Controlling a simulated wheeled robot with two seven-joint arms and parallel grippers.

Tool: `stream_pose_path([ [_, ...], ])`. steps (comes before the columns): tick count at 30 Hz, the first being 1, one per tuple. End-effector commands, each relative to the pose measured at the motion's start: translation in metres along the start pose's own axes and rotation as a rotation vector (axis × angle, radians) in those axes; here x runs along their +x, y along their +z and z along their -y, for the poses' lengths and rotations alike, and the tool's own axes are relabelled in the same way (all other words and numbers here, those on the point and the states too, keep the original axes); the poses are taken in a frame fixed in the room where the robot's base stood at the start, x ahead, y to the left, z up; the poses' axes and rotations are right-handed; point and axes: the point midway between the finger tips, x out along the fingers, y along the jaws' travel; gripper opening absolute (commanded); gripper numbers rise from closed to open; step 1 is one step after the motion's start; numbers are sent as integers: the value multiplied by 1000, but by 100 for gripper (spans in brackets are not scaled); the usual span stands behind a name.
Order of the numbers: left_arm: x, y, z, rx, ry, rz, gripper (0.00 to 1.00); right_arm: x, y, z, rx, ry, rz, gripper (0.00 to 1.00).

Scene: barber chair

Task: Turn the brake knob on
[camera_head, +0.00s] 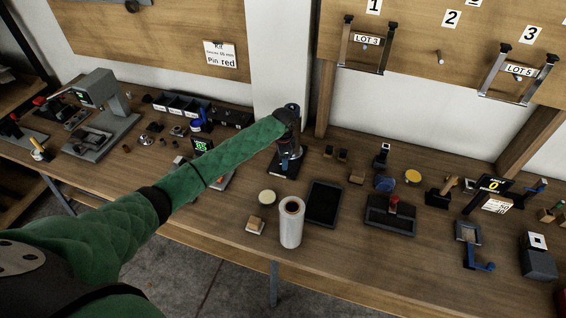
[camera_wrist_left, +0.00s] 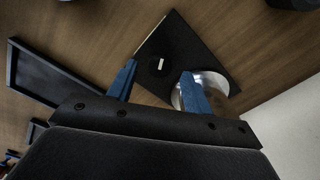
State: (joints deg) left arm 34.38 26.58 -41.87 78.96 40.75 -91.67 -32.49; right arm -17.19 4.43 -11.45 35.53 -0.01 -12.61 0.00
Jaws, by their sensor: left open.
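My left gripper (camera_head: 287,154) is at the end of the green-sleeved arm, over a black square base (camera_head: 281,172) on the bench. In the left wrist view the gripper (camera_wrist_left: 159,69) has its two blue fingers apart, with nothing held between them. The black base (camera_wrist_left: 185,48) is beyond the fingertips, with a small white mark between them. A shiny silver round part (camera_wrist_left: 212,84) sits at its edge, partly hidden behind the right finger. I cannot tell for sure which part is the brake knob, or whether a finger touches anything. My right gripper is not in view.
A white roll (camera_head: 291,222) and a black tablet-like tray (camera_head: 324,203) stand in front of the base. A black device with a red knob (camera_head: 392,208) is to the right. A grey press (camera_head: 98,110) stands at the left. A wall post is behind.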

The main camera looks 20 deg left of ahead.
Motion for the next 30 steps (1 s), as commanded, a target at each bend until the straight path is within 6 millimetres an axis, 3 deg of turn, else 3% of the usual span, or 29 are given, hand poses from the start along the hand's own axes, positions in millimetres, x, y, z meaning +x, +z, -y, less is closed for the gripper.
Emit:
stream_pose_path([
  [7, -36, 0, 0, 1, -3, -1, 51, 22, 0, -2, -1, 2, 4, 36],
  [9, -45, 0, 0, 0, -2, -1, 51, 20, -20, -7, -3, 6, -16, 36],
  [12, -53, 1, 1, -1, -2, 0, 51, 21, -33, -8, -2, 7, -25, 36],
  [23, -61, 1, 0, -1, -1, 1, 51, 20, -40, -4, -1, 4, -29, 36],
  [30, -60, 1, 0, 0, -1, 1, 50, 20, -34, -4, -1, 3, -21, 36],
])
